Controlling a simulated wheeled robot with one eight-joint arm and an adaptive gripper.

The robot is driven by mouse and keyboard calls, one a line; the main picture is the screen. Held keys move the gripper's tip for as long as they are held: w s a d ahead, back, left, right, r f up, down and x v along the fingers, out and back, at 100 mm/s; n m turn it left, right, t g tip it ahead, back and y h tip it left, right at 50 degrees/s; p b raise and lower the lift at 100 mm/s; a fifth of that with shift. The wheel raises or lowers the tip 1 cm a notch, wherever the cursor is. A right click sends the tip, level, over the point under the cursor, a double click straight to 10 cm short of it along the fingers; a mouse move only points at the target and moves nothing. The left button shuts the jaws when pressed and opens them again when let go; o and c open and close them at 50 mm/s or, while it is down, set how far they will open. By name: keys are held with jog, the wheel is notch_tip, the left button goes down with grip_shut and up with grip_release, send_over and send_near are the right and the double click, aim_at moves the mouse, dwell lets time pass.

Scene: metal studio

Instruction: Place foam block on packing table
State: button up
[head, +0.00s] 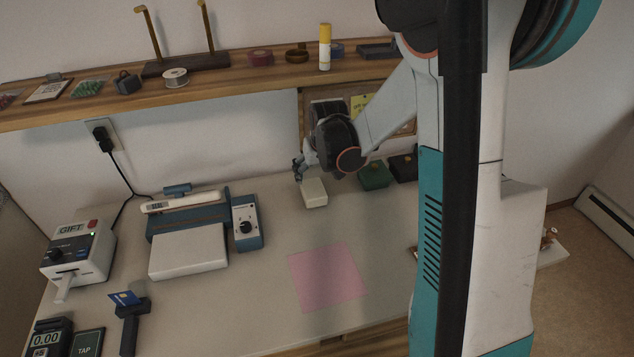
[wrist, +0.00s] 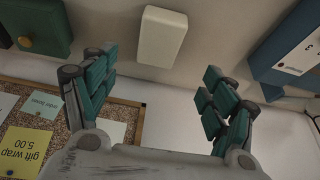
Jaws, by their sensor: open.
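The foam block, a cream-white rounded block (head: 314,193), rests on the packing table (head: 270,285) towards its back edge. It also shows in the wrist view (wrist: 162,36) at the top middle, beyond my fingertips. My gripper (head: 298,172) is just behind and above the block's left end in the head view. In the wrist view my gripper (wrist: 165,82) has its teal-padded fingers spread wide with nothing between them. The block looks apart from the fingers.
A pink sheet (head: 328,277) lies flat on the table in front of the block. A green box (head: 374,175) and a dark box (head: 403,168) stand to the right. A blue sealing machine (head: 188,238) stands left. A wooden shelf (head: 225,80) runs above.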

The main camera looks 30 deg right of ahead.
jog(key=s+a+r, duration=0.4)
jog(key=s+r, duration=0.2)
jog(key=r, duration=0.2)
jog(key=s+a+r+t, duration=0.1)
jog(key=s+a+r, duration=0.1)
jog(key=s, duration=0.4)
jog(key=s+a+r+n, duration=0.1)
jog(key=s+a+r, duration=0.2)
jog(key=s, duration=0.4)
jog(key=s+a+r+n+t, duration=0.1)
jog(key=s+a+r, duration=0.1)
jog(key=s, duration=0.5)
jog(key=shift+s+a+r+t+y, duration=0.2)
jog(key=shift+a+r+t+y, duration=0.15)
jog(key=shift+a, duration=0.45)
jog(key=shift+f, duration=0.1)
